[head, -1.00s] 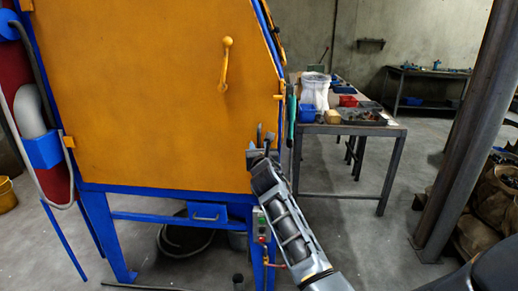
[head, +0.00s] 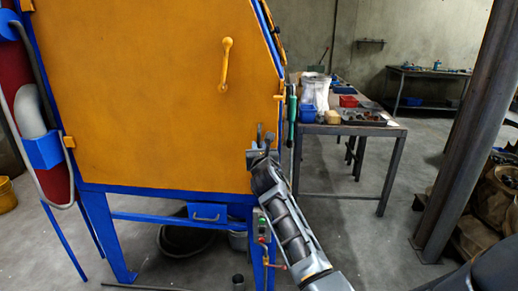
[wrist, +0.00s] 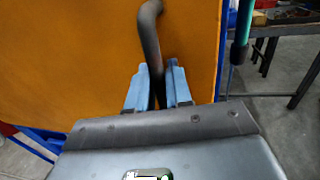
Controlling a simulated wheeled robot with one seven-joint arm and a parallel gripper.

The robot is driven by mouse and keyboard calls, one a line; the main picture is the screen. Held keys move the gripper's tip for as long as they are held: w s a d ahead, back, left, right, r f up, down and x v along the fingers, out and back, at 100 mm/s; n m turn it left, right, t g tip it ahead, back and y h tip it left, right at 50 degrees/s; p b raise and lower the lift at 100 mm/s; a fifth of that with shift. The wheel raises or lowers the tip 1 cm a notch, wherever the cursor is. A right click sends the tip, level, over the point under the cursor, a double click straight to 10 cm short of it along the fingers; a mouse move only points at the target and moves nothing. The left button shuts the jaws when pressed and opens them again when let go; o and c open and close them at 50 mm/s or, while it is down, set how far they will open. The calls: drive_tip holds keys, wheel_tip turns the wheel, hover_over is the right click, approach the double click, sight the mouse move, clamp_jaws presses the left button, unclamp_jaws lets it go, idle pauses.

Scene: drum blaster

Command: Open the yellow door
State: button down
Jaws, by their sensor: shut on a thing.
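The yellow door (head: 150,110) is a large orange-yellow panel on a blue-framed cabinet, and it looks closed. A yellow handle (head: 226,63) sits on its upper right part. My gripper (head: 263,138) is at the door's lower right edge, well below the yellow handle. In the wrist view the blue fingers of my gripper (wrist: 157,85) are shut on a dark bent bar (wrist: 150,40), which rises between them in front of the orange panel.
The blue cabinet frame (head: 160,217) carries a small control box (head: 262,225) below my gripper. A workbench (head: 350,130) with bins and parts stands behind to the right. A dark steel column (head: 455,140) stands further right. Grey floor is open between them.

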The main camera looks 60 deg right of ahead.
drive_tip(key=s+a+m+g+h+p, duration=0.1)
drive_tip(key=s+a+g+p, duration=0.1)
drive_tip(key=a, duration=3.9)
drive_tip(key=shift+a+m+p, duration=0.3)
drive_tip(key=shift+a+p, duration=0.1)
drive_tip(key=shift+p, duration=0.1)
drive_tip(key=shift+s, duration=0.1)
drive_tip(key=c, duration=1.2)
unclamp_jaws()
